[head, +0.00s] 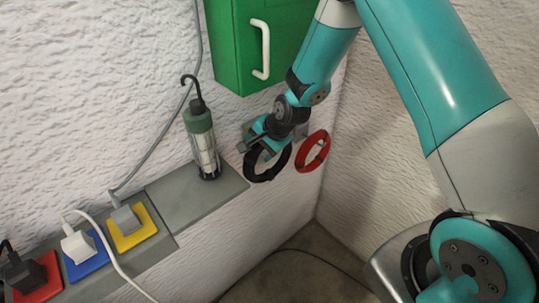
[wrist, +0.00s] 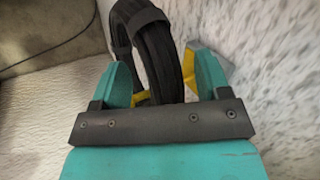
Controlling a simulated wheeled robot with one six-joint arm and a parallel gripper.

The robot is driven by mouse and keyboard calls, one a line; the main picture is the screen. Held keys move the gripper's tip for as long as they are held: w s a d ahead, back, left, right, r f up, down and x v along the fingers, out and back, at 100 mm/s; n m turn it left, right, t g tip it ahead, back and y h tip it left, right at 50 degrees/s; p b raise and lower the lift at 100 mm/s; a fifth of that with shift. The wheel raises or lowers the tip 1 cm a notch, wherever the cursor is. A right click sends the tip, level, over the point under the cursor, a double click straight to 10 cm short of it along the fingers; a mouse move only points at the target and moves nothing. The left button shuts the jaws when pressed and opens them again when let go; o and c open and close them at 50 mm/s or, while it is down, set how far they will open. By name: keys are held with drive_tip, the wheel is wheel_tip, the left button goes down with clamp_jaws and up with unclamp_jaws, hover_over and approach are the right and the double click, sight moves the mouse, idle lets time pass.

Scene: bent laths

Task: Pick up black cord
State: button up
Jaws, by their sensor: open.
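The black cord (head: 253,168) is a coiled loop hanging against the white wall, at the right end of the grey ledge. My gripper (head: 262,145) is at the upper part of the coil in the head view and covers some of it. In the wrist view, the black cord (wrist: 160,50) rises between the two teal fingers of my gripper (wrist: 165,88). The fingers are apart, one on each side of the coil. Whether either finger touches the cord cannot be told.
A red coil (head: 313,152) hangs just right of the black cord. A green box (head: 238,45) with a white handle is above. A work lamp (head: 201,140) stands on the grey ledge (head: 180,205) to the left. Several coloured sockets with plugs line the ledge further left.

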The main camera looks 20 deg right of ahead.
clamp_jaws()
